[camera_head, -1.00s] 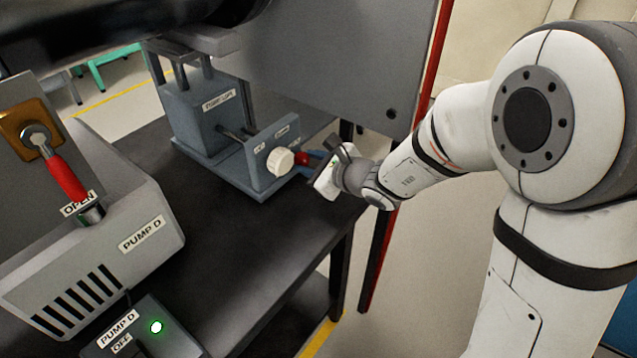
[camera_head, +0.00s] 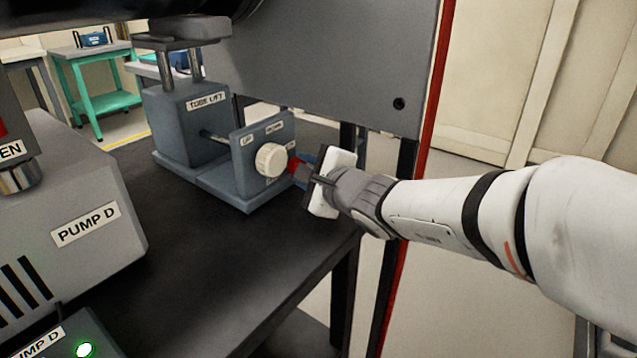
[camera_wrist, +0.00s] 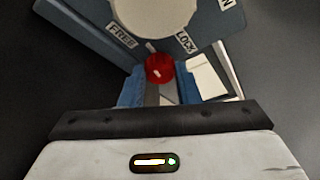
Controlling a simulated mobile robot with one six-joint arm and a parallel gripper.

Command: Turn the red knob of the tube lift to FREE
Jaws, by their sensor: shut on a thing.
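The tube lift (camera_head: 187,115) is a blue-grey unit on the dark bench, with a front panel bearing a large white knob (camera_head: 271,160) and a small red knob (camera_head: 293,165). My gripper (camera_head: 301,168) reaches in from the right and is shut on the red knob. In the wrist view the red knob (camera_wrist: 159,67) sits between my blue fingers (camera_wrist: 159,88). The FREE label (camera_wrist: 121,35) is up and left of it, the LOCK label (camera_wrist: 186,42) up and right. A short white mark shows just above the knob, between the labels; I cannot tell the exact setting.
The pump D box (camera_head: 85,215) stands at the left, with a green-lit control box (camera_head: 75,345) in front. A large grey panel (camera_head: 330,60) hangs behind the lift, edged by a red post (camera_head: 428,110). The bench top (camera_head: 215,255) before the lift is clear.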

